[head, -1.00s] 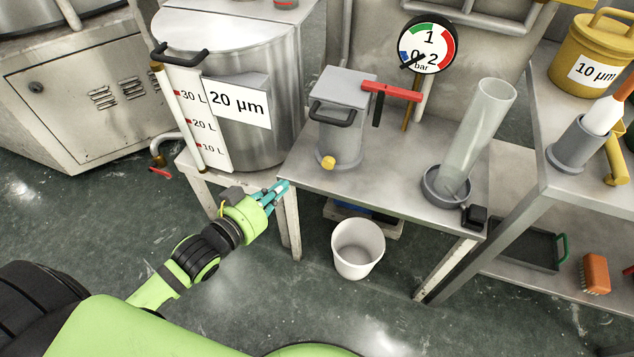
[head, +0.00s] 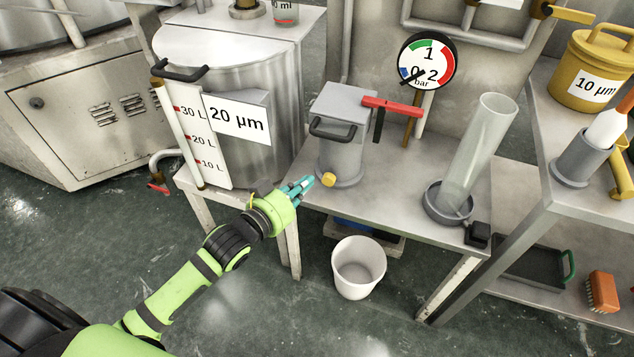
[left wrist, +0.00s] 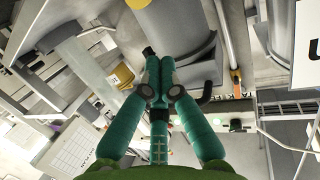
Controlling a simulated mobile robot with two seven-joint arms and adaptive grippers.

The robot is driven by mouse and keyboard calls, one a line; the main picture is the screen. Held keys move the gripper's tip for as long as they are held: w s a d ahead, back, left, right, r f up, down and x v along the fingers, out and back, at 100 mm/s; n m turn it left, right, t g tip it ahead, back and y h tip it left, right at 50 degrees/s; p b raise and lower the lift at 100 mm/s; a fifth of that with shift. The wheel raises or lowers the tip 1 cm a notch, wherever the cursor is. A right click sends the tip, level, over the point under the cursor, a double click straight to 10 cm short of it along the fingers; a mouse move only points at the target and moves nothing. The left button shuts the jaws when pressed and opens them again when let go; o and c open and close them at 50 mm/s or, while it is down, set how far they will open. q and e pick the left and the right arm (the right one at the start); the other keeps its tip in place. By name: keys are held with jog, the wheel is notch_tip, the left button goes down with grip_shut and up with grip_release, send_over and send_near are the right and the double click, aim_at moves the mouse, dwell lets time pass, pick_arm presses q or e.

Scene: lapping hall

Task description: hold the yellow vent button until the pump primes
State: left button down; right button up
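The yellow vent button (head: 328,180) sticks out low on the front of the grey pump (head: 339,152), which stands on a metal table. My left gripper (head: 308,182) has its teal fingers together, with nothing seen between them. Its fingertips are just left of the button; a small gap seems to remain. My right gripper is not in view.
A red lever (head: 391,105) sticks out right from the pump. A large steel drum (head: 270,140) is left of the pump. A white bucket (head: 358,268) is on the floor below.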

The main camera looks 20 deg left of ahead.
aim_at(329, 179)
pick_arm(q)
jog(key=shift+w+d+f+b, duration=0.25)
jog(key=shift+w+f, duration=0.4)
jog(key=shift+w, duration=0.1)
jog(key=shift+w+d+f+b, duration=0.25)
jog(key=shift+w+f, duration=0.35)
jog(key=shift+w, duration=0.2)
jog(key=shift+w+d+f+b, duration=0.2)
jog(key=shift+w+d+f, duration=0.05)
jog(key=shift+w+f, duration=0.45)
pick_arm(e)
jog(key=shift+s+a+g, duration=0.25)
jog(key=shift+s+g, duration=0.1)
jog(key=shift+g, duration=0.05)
